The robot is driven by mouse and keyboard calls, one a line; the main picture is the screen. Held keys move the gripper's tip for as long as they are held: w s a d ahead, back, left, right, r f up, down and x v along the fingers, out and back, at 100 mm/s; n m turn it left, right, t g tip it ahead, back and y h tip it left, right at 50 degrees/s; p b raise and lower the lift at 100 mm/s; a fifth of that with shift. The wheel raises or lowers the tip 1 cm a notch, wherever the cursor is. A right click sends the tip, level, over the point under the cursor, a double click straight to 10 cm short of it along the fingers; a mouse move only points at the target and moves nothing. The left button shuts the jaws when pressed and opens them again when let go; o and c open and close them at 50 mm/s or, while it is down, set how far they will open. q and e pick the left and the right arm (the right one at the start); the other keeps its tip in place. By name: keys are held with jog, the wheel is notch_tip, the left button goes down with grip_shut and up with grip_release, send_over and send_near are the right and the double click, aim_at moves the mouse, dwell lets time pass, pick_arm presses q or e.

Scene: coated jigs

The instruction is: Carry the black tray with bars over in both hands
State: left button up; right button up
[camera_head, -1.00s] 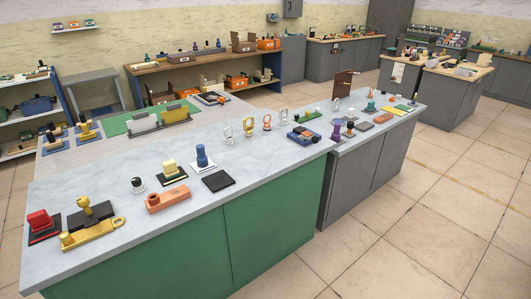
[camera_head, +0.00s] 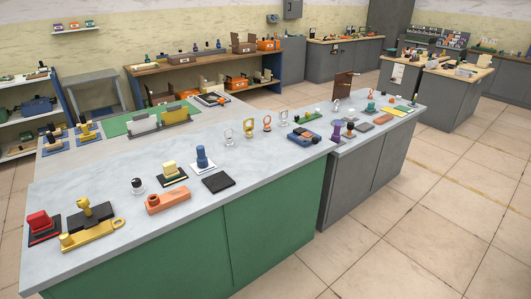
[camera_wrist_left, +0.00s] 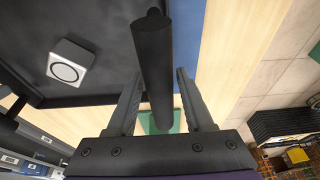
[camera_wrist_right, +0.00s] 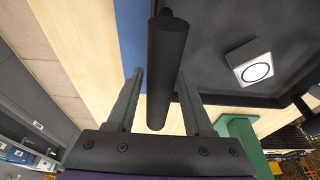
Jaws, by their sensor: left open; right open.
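In the left wrist view, a round black bar (camera_wrist_left: 155,65) runs between the two fingers of my open left gripper (camera_wrist_left: 157,82). In the right wrist view, another black bar (camera_wrist_right: 166,65) runs between the fingers of my open right gripper (camera_wrist_right: 160,82). Neither gripper nor the tray can be made out in the head view.
In the wrist views, a blue strip (camera_wrist_left: 183,35) and pale wood (camera_wrist_right: 75,40) border the tray. A green piece (camera_wrist_right: 238,135) is beside it. In the head view, a grey-topped green counter (camera_head: 115,203) bears several small items, with open tiled floor (camera_head: 440,210) at right.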

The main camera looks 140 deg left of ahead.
pick_arm(q)
jog(key=shift+v, duration=4.55)
pick_arm(e)
jog(key=shift+v, duration=4.55)
pick_arm(q)
jog(key=o, duration=0.6)
jog(key=shift+c, duration=0.2)
pick_arm(e)
jog(key=o, duration=0.6)
jog(key=shift+c, duration=0.2)
